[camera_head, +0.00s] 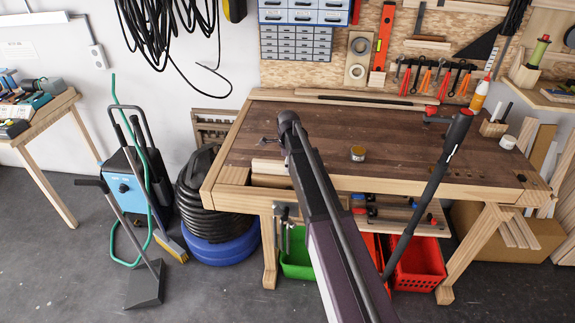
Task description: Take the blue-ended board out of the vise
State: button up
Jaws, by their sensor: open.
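The wooden workbench (400,150) stands ahead of me. A front vise seems to be at its left front corner, with a metal part (285,214) hanging below the edge. A pale wooden piece (268,165) shows at that corner, partly behind my arm; I cannot tell if it is the board, and no blue end is visible on it. My arm reaches up over the bench's left part. Small dark fingers of my gripper (266,142) show left of the arm, open, over the bench top and beyond the pale piece. The rest of the gripper is hidden.
A small round tin (357,153) stands on the bench top. Green (297,262) and red (420,262) crates sit below. A blue and black vacuum (205,215) stands at left. The middle bench top is mostly clear.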

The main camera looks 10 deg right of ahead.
jog(key=shift+f+b, duration=0.75)
jog(key=shift+f, duration=0.3)
grip_shut()
